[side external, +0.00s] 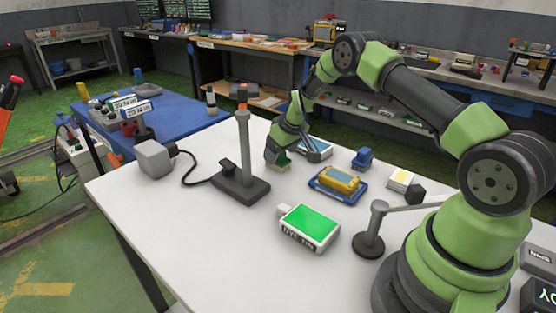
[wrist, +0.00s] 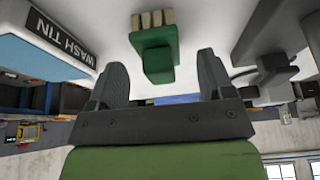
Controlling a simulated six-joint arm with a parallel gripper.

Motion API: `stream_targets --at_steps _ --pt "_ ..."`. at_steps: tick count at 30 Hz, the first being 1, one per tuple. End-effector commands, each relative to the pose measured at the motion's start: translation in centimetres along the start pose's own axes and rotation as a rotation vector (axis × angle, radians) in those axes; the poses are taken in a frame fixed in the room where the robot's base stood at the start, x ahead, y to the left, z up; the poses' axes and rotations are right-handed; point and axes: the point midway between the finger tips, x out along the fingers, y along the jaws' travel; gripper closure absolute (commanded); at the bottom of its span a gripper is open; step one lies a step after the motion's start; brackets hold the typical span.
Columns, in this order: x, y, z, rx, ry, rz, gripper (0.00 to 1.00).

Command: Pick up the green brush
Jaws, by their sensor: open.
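The green brush (wrist: 158,48) shows in the wrist view, with a green body and pale bristle tufts at its far end. My gripper (wrist: 161,65) is open, with one dark finger on either side of the brush's near end in the picture. Gaps show between the fingers and the brush; I cannot tell how deep it sits between them. In the side external view, my gripper (side external: 276,150) is low over the white table, and the brush (side external: 282,163) is partly hidden beneath it.
The wash tin (side external: 316,149) stands close to my gripper; its label shows in the wrist view (wrist: 58,35). A stand with a post (side external: 243,160) is to the left. A yellow device in a blue tray (side external: 338,183), a blue block (side external: 363,159) and a green-topped box (side external: 309,226) are nearby.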

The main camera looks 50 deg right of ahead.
Motion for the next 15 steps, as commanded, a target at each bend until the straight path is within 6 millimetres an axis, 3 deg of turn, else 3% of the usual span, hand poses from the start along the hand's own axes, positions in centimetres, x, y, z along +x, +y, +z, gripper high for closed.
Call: stream_targets --at_steps 6,15 --pt "2.5 0.0 0.0 -0.001 0.0 0.0 0.26" --pt "2.8 0.0 0.0 0.0 0.0 0.0 0.26"
